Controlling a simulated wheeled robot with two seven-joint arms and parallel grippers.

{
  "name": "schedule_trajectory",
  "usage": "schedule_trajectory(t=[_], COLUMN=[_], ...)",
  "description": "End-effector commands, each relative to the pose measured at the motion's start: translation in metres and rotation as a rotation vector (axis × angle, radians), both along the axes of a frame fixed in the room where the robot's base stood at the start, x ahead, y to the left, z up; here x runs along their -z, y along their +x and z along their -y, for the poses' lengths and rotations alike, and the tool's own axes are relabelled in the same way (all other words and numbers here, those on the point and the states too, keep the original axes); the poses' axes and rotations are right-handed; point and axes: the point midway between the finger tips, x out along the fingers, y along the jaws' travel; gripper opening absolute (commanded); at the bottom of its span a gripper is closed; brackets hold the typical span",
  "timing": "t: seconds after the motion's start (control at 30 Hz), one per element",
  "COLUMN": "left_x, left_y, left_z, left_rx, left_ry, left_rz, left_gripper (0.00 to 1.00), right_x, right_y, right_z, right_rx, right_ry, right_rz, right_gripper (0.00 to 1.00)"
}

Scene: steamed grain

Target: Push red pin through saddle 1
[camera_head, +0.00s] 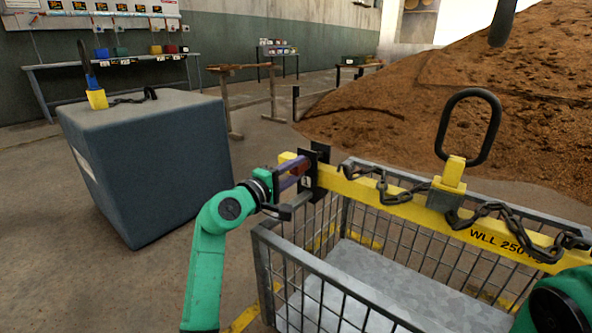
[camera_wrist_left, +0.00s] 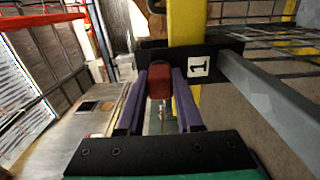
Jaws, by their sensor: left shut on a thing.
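Saddle 1 (camera_head: 321,165) is a black bracket at the left end of the yellow lifting beam (camera_head: 405,207). In the left wrist view its black plate (camera_wrist_left: 225,62) bears a white label with the number 1. My left gripper (camera_head: 296,174) is at the saddle's left side, its purple fingers pointing at it. In the left wrist view the fingers (camera_wrist_left: 160,80) are shut on the red pin (camera_wrist_left: 159,82), whose red head shows between the tips. The far end of the pin is hidden, so I cannot tell how deep it sits in the saddle. My right gripper is out of view.
A wire-mesh cage (camera_head: 330,276) stands below the beam. A chain (camera_head: 510,217) and a black lifting ring (camera_head: 469,127) are on the beam. A large grey block (camera_head: 150,165) stands at the left, a heap of brown grain (camera_head: 480,100) behind. Open floor lies between block and cage.

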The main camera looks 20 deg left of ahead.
Motion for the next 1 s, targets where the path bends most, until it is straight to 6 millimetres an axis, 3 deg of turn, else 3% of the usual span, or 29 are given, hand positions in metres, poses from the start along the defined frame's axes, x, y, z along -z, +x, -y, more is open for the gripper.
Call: schedule_trajectory(t=[0.03,0.07,0.13,0.17,0.57,0.77,1.0], left_x=[-0.001,-0.001,-0.001,-0.001,0.0,-0.002,0.0], left_y=[0.0,0.0,0.0,0.0,-0.006,-0.041,-0.097], left_z=[0.0,0.0,0.0,0.0,-0.004,-0.017,-0.038], left_rx=[0.0,0.0,0.0,0.0,-0.003,-0.004,-0.001], left_ry=[-0.001,-0.001,-0.001,-0.001,0.001,0.004,0.003], left_rz=[0.002,0.002,0.002,0.002,-0.003,-0.004,-0.005], left_gripper=[0.0,0.38,0.65,0.7,0.7,0.7,0.7], right_x=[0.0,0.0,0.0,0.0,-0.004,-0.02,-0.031], right_y=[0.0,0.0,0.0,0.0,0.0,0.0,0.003], right_z=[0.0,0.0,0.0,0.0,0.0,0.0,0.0], right_rx=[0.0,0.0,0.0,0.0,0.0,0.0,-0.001], right_ry=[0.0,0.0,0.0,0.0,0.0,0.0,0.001], right_rz=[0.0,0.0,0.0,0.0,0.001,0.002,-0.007], right_gripper=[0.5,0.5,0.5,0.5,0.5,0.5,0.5])
